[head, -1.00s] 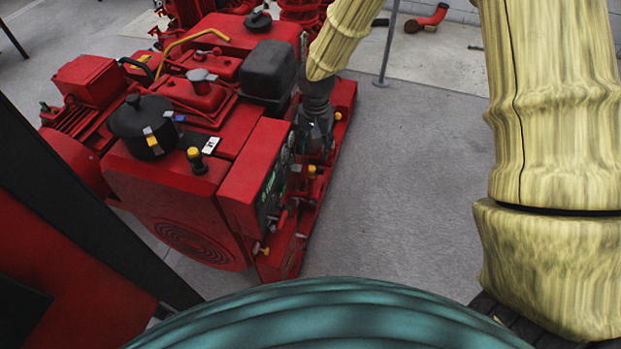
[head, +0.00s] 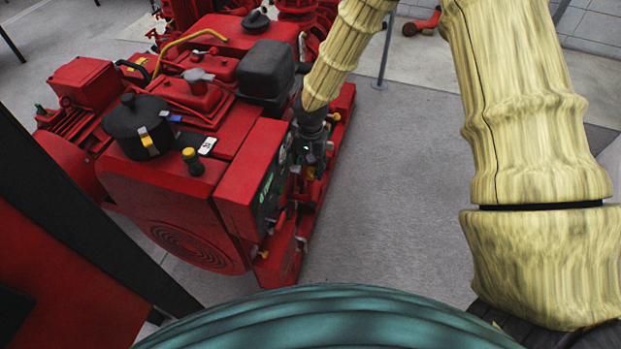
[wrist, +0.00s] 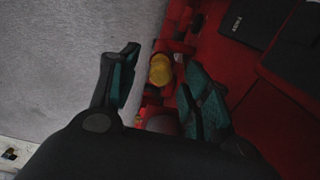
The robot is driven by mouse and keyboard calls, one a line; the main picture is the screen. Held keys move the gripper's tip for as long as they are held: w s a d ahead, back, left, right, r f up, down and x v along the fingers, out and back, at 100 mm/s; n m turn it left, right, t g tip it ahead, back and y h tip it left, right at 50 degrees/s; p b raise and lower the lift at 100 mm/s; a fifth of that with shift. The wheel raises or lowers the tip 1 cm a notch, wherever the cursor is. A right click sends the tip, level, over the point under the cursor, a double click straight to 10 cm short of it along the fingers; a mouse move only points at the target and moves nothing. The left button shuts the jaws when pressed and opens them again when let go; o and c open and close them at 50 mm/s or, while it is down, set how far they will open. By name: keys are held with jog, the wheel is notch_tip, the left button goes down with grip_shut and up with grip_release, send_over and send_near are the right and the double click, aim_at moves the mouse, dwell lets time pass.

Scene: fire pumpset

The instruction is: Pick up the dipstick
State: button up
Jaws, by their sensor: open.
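A yellow round-topped cap (wrist: 160,70), which looks like the dipstick's handle, stands on the red pumpset and shows between my fingers in the wrist view. No contact with the cap is visible. In the head view, my gripper (head: 311,150) is low at the right side of the pumpset (head: 235,175), beside the control panel. It hides what lies just below it there. Whether the cap continues into a rod cannot be seen.
Another yellow-topped black cap (head: 192,160) stands on the pumpset's top, beside a black canister (head: 140,127). The control panel (head: 262,185) is close left of my gripper. Grey floor (head: 400,180) to the right is clear. A thin grey post (head: 385,50) stands behind.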

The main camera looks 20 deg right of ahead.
jog(key=shift+f, duration=1.2)
jog(key=c, duration=0.9)
jog(key=shift+c, duration=0.2)
